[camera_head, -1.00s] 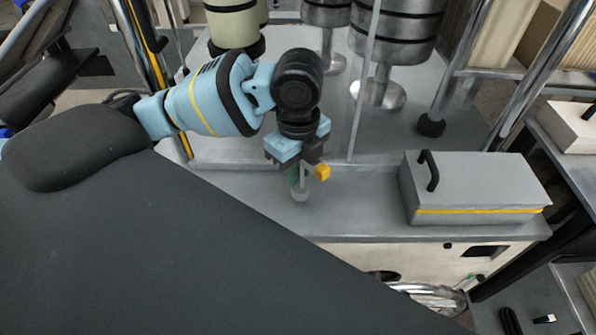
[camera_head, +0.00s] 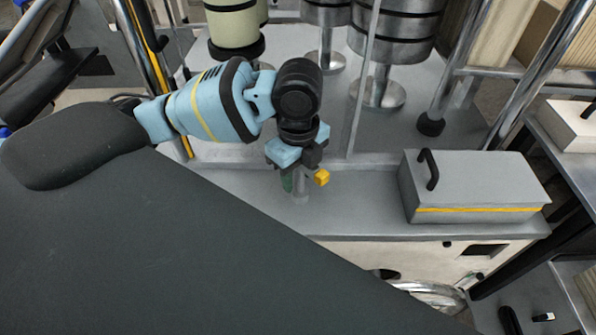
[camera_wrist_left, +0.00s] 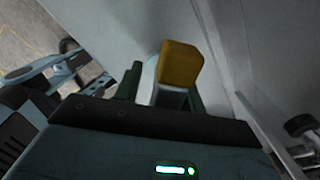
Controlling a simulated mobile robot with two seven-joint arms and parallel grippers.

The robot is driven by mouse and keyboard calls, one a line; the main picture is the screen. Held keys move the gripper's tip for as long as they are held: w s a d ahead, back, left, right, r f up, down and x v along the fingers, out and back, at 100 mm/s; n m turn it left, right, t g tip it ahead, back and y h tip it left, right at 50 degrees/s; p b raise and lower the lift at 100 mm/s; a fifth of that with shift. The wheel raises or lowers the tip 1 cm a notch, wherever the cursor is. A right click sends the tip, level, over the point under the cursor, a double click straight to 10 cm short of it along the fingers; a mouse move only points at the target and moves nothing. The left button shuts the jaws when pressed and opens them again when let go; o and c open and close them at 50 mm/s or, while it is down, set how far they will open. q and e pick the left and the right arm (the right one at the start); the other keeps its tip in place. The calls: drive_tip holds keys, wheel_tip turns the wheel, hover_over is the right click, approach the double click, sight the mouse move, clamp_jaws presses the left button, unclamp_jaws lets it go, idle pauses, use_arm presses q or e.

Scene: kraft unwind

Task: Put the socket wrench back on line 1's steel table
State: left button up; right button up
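The socket wrench (camera_head: 301,190) looks like a grey upright shaft with a yellow block-shaped end (camera_head: 321,177). My left gripper (camera_head: 295,180) points down over the grey steel table (camera_head: 365,205) and has the wrench between its dark green fingers. In the left wrist view the yellow end (camera_wrist_left: 180,65) and pale body sit between the two fingers, which appear to lie against it on both sides. The wrench's lower end is at or just above the table top; I cannot tell whether it touches. My right gripper is not in view.
A grey box with a black handle and yellow stripe (camera_head: 472,187) stands on the table to the right. Metal rollers (camera_head: 398,35) and a thin upright post (camera_head: 366,80) stand behind. Table top between gripper and box is clear. A large dark surface fills the lower left.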

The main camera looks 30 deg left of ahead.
use_arm(q)
wheel_tip(320, 180, up, 8)
drive_tip(key=shift+f, duration=0.1)
idle(0.4)
drive_tip(key=shift+d, duration=0.1)
idle(0.4)
